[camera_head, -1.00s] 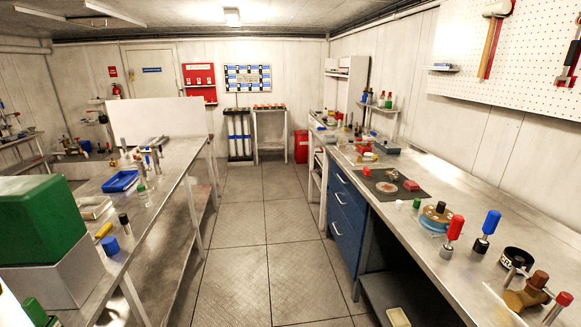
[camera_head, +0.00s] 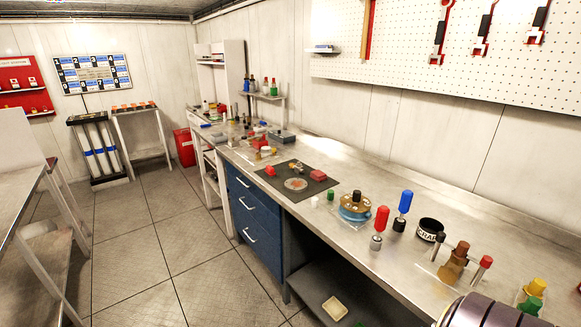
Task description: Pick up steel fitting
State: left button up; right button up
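I cannot pick out the steel fitting for certain; the small parts on the right-hand steel bench (camera_head: 340,170) are too small to tell apart. A red-handled tool (camera_head: 381,220) stands upright with a small silvery metal piece (camera_head: 376,242) at its foot. A blue-handled tool (camera_head: 405,203) with a dark base stands just right of it. A brass part with a blue ring (camera_head: 355,206) lies to their left. A brown and brass valve-like part (camera_head: 454,264) is near the front right. Neither of my grippers is recognisable in view.
A dark mat (camera_head: 318,184) with small parts and a round dish lies mid-bench. A black tape-like ring (camera_head: 430,229) sits near the tools. Blue drawers (camera_head: 250,215) are under the bench. A pegboard with tools (camera_head: 420,60) hangs above. The floor (camera_head: 150,240) at left is open.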

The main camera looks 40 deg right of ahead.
aim_at(299, 169)
jog(key=i, duration=3.9)
jog(key=z, duration=1.8)
